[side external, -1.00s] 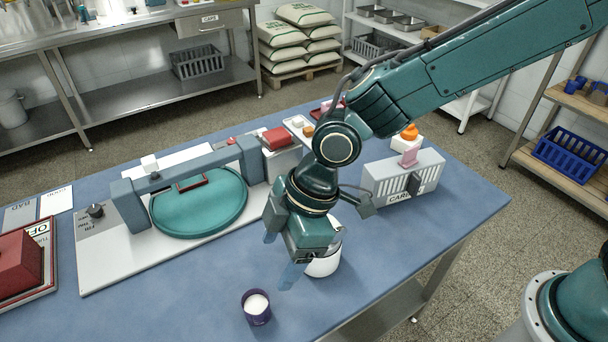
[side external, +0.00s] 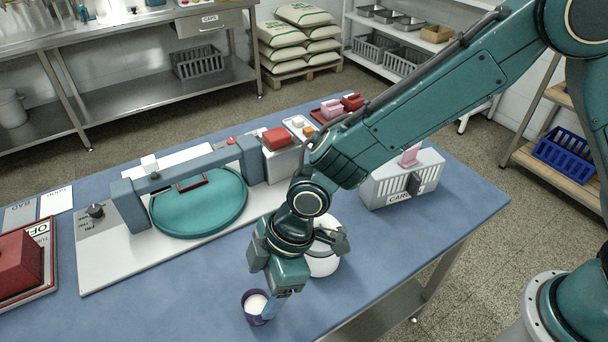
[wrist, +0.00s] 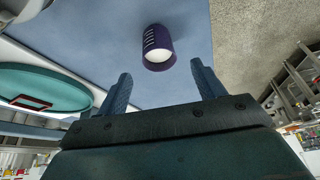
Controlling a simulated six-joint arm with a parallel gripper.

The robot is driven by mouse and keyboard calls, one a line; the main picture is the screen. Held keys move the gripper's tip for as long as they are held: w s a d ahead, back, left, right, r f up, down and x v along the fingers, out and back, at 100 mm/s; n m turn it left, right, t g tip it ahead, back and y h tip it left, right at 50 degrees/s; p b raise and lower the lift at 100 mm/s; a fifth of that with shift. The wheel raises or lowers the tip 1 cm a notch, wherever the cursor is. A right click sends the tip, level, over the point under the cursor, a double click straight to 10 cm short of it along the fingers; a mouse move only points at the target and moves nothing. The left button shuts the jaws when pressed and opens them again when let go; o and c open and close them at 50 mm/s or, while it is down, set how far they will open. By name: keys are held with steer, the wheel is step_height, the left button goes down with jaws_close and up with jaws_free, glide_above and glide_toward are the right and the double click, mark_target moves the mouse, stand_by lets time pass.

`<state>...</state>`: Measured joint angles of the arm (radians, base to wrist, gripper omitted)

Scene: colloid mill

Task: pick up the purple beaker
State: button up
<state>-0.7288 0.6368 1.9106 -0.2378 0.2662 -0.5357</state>
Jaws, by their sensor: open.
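The purple beaker (side external: 247,303) stands upright near the front edge of the blue table, with white contents showing at its top. In the wrist view the beaker (wrist: 153,38) lies ahead of the fingertips, roughly between their lines and a little left of centre. My gripper (side external: 272,300) is at the beaker's right side in the side view, its fingers partly hidden behind the gripper body. In the wrist view my gripper (wrist: 160,80) shows two blue fingers spread apart with nothing between them.
A white round container (side external: 322,262) stands right behind my gripper. A machine with a teal round disc (side external: 198,205) and a raised bar fills the table's middle left. A grey vented box (side external: 405,180) is at the right. A red block (side external: 20,262) sits at the left. Bare table (side external: 180,290) lies left of the beaker.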

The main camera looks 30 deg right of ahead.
mark_target(255, 302)
steer(key=shift+a+f, duration=0.15)
steer(key=shift+f, duration=0.25)
steer(key=shift+f, duration=0.1)
steer(key=shift+x, duration=2.55)
steer(key=shift+w, duration=0.1)
steer(key=c, duration=1.1)
